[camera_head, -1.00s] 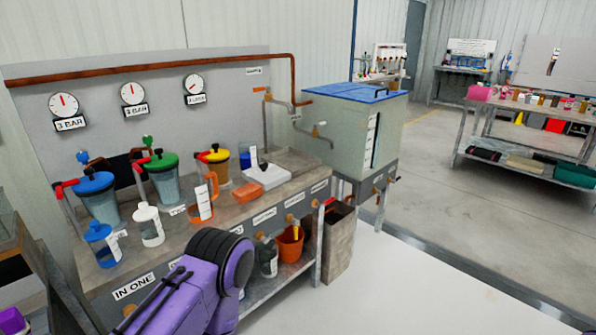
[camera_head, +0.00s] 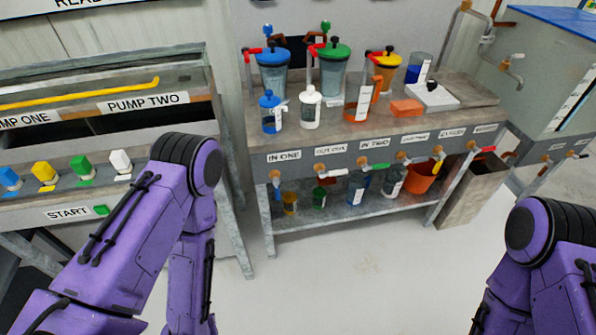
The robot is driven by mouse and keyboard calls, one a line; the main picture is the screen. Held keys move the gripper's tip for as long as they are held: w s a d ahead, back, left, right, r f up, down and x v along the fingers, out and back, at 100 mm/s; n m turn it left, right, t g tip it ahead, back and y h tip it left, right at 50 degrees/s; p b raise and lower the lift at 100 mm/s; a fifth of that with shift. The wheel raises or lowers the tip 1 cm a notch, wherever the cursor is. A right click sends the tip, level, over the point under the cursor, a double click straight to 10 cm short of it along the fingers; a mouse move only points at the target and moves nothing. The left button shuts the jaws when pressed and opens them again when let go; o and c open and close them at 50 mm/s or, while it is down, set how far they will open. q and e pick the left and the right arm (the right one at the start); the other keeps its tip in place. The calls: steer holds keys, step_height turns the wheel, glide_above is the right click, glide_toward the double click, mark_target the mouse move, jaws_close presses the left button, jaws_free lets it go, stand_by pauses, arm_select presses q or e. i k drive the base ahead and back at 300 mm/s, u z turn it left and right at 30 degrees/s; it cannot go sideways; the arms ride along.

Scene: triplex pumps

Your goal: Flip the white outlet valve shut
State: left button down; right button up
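A row of small valves sits along the front edge of the grey bench (camera_head: 395,125), under white labels such as IN ONE (camera_head: 284,156) and IN TWO (camera_head: 374,143). One valve under IN TWO has a green handle (camera_head: 380,167). A yellow handle (camera_head: 439,153) and a red handle (camera_head: 482,149) show further right.
A pump panel with coloured knobs (camera_head: 80,165) stands at the left. Jugs, bottles and an orange block (camera_head: 406,108) stand on the bench. Bottles and an orange bucket (camera_head: 421,178) sit below it. A blue-lidded tank (camera_head: 545,70) is at the right. The floor in front is clear.

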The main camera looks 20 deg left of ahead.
mark_target(338, 173)
steer(key=u, duration=0.15)
steer(key=k, duration=1.25)
steer(key=z, duration=1.1)
steer(key=i, duration=1.75)
steer(key=u, duration=0.8)
